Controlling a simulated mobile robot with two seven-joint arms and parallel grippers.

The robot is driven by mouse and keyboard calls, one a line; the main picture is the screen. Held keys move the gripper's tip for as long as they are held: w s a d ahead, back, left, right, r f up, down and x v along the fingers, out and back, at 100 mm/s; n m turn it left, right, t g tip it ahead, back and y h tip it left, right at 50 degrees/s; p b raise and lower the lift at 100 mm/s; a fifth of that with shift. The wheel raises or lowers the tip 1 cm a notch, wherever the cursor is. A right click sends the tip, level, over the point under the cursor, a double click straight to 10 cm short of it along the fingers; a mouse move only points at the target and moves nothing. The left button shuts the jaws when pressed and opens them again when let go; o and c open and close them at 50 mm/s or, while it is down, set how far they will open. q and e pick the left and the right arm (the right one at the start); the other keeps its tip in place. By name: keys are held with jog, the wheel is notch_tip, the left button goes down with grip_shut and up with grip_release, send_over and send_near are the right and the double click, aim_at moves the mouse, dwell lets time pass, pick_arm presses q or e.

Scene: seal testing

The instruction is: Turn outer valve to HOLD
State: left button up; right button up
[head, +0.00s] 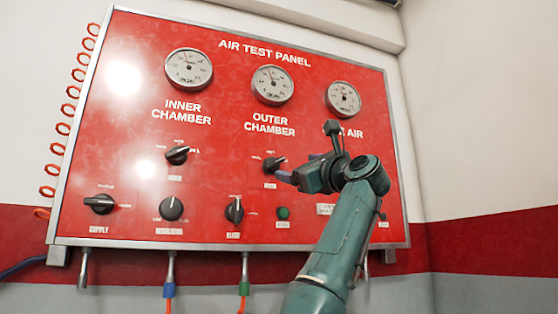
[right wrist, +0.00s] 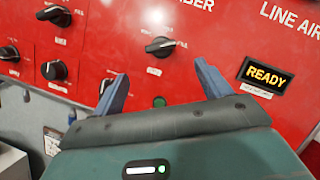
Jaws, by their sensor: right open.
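The outer valve (head: 275,164) is a black knob on the red panel under the OUTER CHAMBER label. Its white-tipped end points right and slightly up in the head view. In the right wrist view the same knob (right wrist: 160,46) points toward a small label that seems to read FILL. My right gripper (head: 300,169) is just right of the knob in the head view. In the right wrist view its two blue fingers (right wrist: 161,85) are spread wide and empty, with the knob beyond the gap between them, apart from both. My left gripper is in neither view.
The inner chamber knob (head: 177,154), supply knob (head: 102,203), a round knob (head: 171,208) and bleed knob (head: 234,209) sit left and below. A green button (head: 283,213) is below the outer valve. A lit READY display (right wrist: 266,75) is right of the fingers.

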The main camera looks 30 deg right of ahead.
aim_at(276, 163)
jog(key=p+x, duration=0.4)
jog(key=x, duration=0.5)
jog(key=shift+w+r+p, duration=0.1)
jog(key=shift+r+p, duration=0.1)
jog(key=shift+p, duration=0.15)
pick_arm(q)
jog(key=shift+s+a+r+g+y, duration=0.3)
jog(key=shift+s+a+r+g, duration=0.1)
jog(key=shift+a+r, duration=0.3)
pick_arm(e)
jog(key=shift+w, duration=0.35)
jog(key=c, duration=1)
